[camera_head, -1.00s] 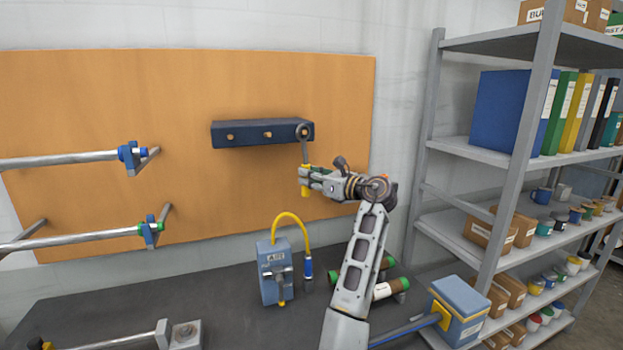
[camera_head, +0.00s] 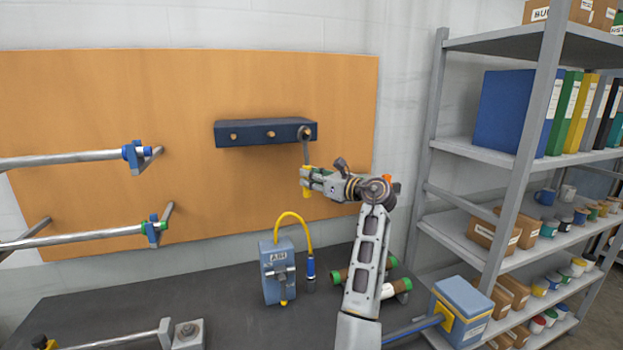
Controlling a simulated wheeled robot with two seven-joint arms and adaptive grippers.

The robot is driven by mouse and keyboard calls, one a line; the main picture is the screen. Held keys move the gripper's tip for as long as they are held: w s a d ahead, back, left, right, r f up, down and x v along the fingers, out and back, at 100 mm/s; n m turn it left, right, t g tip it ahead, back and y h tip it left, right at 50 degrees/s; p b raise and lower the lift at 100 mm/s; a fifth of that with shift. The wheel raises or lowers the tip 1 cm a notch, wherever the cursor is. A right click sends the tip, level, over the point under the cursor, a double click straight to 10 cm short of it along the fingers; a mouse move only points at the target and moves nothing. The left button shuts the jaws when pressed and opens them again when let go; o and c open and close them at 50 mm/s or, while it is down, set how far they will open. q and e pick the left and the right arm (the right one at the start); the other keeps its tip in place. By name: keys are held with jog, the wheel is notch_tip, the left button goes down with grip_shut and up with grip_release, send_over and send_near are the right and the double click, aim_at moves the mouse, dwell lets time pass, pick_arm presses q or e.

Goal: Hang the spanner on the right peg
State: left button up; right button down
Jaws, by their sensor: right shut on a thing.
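The spanner (camera_head: 306,151) hangs upright, its ring end at the right peg (camera_head: 304,132) of the dark blue peg rail (camera_head: 250,134). The peg tip shows inside the ring, so the ring looks to be around it or just in front of it; I cannot tell how deep. My right gripper (camera_head: 307,181) is shut on the spanner's yellow handle below the rail. The left and middle pegs are bare. My left gripper is not in view.
The rail is fixed to an orange board (camera_head: 120,100). Below stand a blue air unit (camera_head: 276,272) with a yellow hose and several rollers (camera_head: 390,290). Metal bars (camera_head: 60,160) jut in at left. A grey shelf (camera_head: 480,150) stands at right.

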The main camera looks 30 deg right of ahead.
jog(key=c, duration=1.2)
grip_release()
jog(key=shift+s, duration=0.15)
jog(key=shift+v, duration=5.9)
jog(key=shift+r, duration=0.15)
notch_tip(320, 180, up, 9)
jog(key=p, duration=0.9)
